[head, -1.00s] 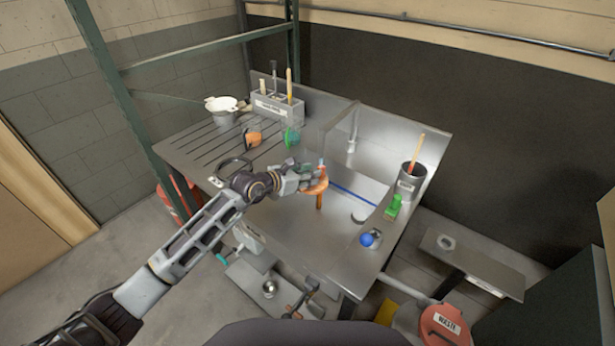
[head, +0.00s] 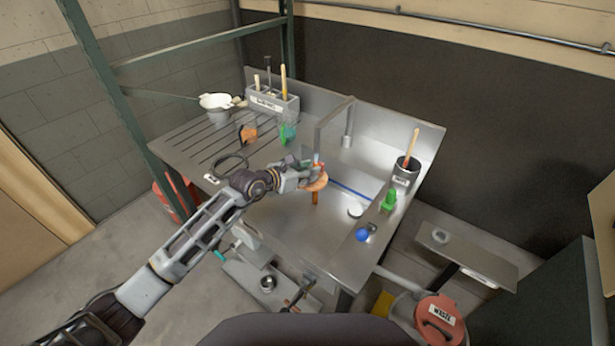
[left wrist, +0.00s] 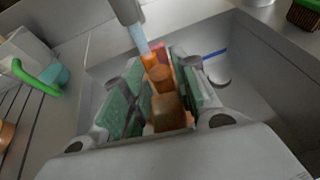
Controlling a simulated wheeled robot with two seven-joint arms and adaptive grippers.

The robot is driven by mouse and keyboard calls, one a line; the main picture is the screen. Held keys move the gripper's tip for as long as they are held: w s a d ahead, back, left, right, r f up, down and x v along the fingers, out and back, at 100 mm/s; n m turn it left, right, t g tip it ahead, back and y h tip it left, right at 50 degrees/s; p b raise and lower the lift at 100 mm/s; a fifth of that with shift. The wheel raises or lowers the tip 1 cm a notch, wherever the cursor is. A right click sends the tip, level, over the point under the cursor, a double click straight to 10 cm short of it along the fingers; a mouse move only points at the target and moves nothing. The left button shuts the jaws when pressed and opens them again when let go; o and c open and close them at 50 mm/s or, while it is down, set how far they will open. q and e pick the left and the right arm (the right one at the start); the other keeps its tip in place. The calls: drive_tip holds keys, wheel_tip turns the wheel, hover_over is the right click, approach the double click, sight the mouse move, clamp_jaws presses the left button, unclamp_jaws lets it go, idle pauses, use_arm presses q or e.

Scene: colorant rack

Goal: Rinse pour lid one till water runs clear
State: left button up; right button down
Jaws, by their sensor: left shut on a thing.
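My left gripper (head: 308,178) is shut on the orange pour lid (head: 318,183) and holds it above the sink basin (head: 335,222), under the faucet (head: 334,112). In the left wrist view the lid (left wrist: 164,100) lies between the green finger pads, which hide parts of it. The faucet tip (left wrist: 126,10) is just above, and a pale blue water stream (left wrist: 138,38) meets the lid. An orange-brown streak (head: 315,198) hangs below the lid in the head view, looking like coloured runoff. My right gripper is not in view.
An orange item (head: 248,133) and a green item (head: 287,132) stand on the ribbed drainboard (head: 195,145), near a tool caddy (head: 272,103). A waste bin (head: 438,310) stands lower right.

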use_arm(q)
drive_tip(key=shift+w+a, duration=0.25)
drive_tip(key=shift+a, duration=0.25)
idle(0.8)
drive_tip(key=shift+s+d, duration=0.25)
drive_tip(key=shift+d, duration=0.3)
idle(0.6)
drive_tip(key=shift+w+a, duration=0.25)
drive_tip(key=shift+a, duration=0.3)
idle(0.6)
drive_tip(key=shift+s, duration=0.1)
idle(0.4)
drive_tip(key=shift+s+a+p, duration=0.3)
drive_tip(key=shift+s+p, duration=0.2)
drive_tip(key=shift+s, duration=0.15)
drive_tip(key=shift+s+a+p, duration=0.25)
drive_tip(key=shift+s+p, duration=0.25)
drive_tip(key=shift+s, duration=0.15)
drive_tip(key=shift+s+a+p, duration=0.3)
drive_tip(key=shift+s+p, duration=0.15)
drive_tip(key=shift+s, duration=0.35)
drive_tip(key=shift+s+a+p, duration=0.35)
drive_tip(key=shift+s+p, duration=0.05)
drive_tip(key=shift+s, duration=0.35)
drive_tip(key=shift+s+a+p, duration=0.3)
drive_tip(key=shift+s+p, duration=0.15)
drive_tip(key=shift+s, duration=0.35)
drive_tip(key=shift+r, duration=0.1)
